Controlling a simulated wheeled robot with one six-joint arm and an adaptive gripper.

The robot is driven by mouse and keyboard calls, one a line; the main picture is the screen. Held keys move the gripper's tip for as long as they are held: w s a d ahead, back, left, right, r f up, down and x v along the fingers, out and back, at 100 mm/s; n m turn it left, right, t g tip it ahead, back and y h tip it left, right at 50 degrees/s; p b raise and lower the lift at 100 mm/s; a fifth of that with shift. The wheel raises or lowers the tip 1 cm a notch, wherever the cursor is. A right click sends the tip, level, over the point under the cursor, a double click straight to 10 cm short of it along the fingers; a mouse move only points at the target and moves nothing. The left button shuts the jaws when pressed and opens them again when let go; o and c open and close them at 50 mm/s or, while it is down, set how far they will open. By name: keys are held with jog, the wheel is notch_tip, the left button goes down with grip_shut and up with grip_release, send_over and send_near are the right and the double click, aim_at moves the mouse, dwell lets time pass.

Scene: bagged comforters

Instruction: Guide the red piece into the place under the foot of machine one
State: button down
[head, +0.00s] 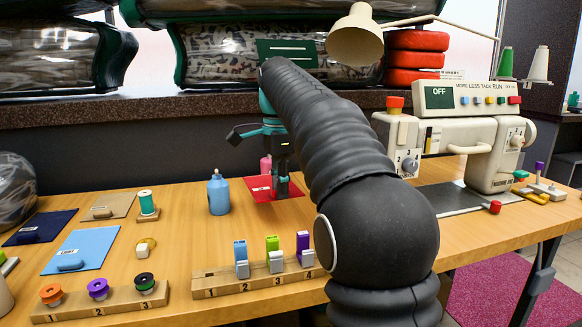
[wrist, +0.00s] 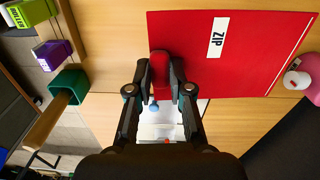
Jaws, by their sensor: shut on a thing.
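The red piece (head: 262,190) is a flat red square near the back middle of the table. In the wrist view the red piece (wrist: 225,70) fills the upper right and carries a white ZIP label. My gripper (wrist: 160,85) is shut on its raised dark red grip. In the head view my gripper (head: 282,186) points down at the piece; whether the piece is lifted slightly off the table I cannot tell. Machine one (head: 495,160) is the cream sewing machine at the right, with a dark bed plate (head: 452,200). Its foot is hidden behind my arm or too small to make out.
A blue bottle (head: 218,193) stands left of the red piece. A wooden rack (head: 215,285) with blue, green and purple blocks lies in front. A red knob (head: 495,207) sits by the bed plate. Blue (head: 85,250) and tan pieces and spools lie at the left.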

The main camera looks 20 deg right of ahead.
aim_at(280, 226)
jog(key=f, duration=0.2)
jog(key=shift+w+f, duration=0.25)
jog(key=shift+f, duration=0.05)
jog(key=shift+w+f+m, duration=0.1)
jog(key=shift+w+m, duration=0.15)
jog(key=shift+m, duration=0.15)
notch_tip(280, 226, down, 4)
jog(key=b, duration=0.4)
jog(key=shift+r+b, duration=0.2)
jog(key=shift+b, duration=0.15)
jog(key=shift+f, duration=0.6)
jog(key=shift+c, duration=1.7)
grip_release()
